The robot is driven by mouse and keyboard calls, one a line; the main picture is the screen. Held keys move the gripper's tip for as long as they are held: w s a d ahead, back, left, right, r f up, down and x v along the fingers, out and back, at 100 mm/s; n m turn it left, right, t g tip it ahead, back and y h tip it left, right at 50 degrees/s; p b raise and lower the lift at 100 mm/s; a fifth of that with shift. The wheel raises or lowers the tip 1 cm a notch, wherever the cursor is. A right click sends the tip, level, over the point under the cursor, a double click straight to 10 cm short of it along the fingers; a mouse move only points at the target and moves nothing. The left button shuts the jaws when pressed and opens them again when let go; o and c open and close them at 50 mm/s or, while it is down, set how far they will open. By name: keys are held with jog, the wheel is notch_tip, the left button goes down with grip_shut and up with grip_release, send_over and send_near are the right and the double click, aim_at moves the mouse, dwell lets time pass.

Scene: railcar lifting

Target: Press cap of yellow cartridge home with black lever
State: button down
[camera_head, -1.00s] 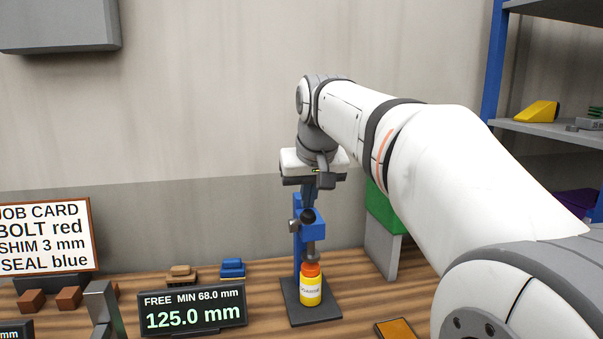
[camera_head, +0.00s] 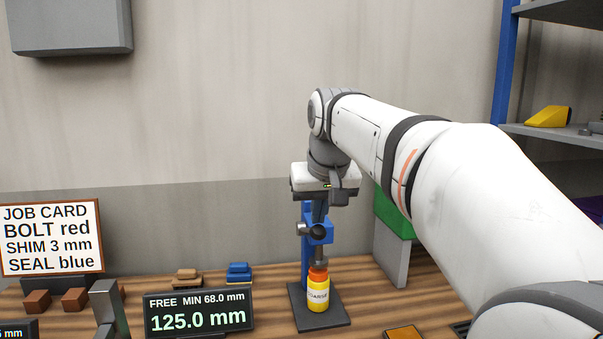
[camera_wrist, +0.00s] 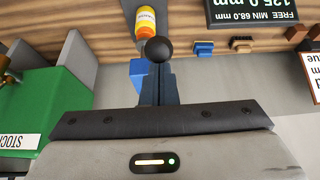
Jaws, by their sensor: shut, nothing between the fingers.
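The yellow cartridge (camera_head: 318,297) stands upright on the dark base (camera_head: 335,315) of a blue press (camera_head: 307,262). Its orange-red cap (camera_head: 318,273) is on top, directly under the grey ram (camera_head: 321,262), apparently touching. I cannot tell whether the cap is fully seated. The lever's black ball knob (camera_head: 318,232) is in front of the blue press head. My gripper (camera_head: 319,218) points down, shut and empty, with its fingertips at the knob. In the wrist view, the knob (camera_wrist: 158,50) is right at the shut fingertips (camera_wrist: 158,68), and the cartridge (camera_wrist: 147,20) is just beyond it.
A display (camera_head: 198,313) reading 125.0 mm stands left of the press. Blue and tan blocks (camera_head: 238,272) lie behind it. A green bin (camera_head: 392,213) on a grey support is to the right. An orange-topped item (camera_head: 404,333) lies at the front right.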

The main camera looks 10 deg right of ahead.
aim_at(320, 238)
jog(key=shift+s+f+b, duration=0.1)
jog(key=shift+f+b, duration=0.4)
jog(key=shift+f, duration=0.4)
jog(key=shift+w+f, duration=0.15)
jog(key=shift+w, duration=0.15)
jog(key=shift+s+f, duration=0.15)
jog(key=shift+s, duration=0.1)
jog(key=shift+s+f+b, duration=0.3)
jog(key=shift+f+b, duration=0.35)
jog(key=shift+s+f+b, duration=0.25)
jog(key=shift+f+b, duration=0.35)
jog(key=shift+b, duration=0.05)
jog(key=shift+s+f+b, duration=0.2)
jog(key=shift+f+b, duration=0.5)
jog(key=shift+f, duration=0.15)
jog(key=shift+s+f+b, duration=0.15)
jog(key=shift+f+b, duration=0.5)
jog(key=shift+f, duration=0.3)
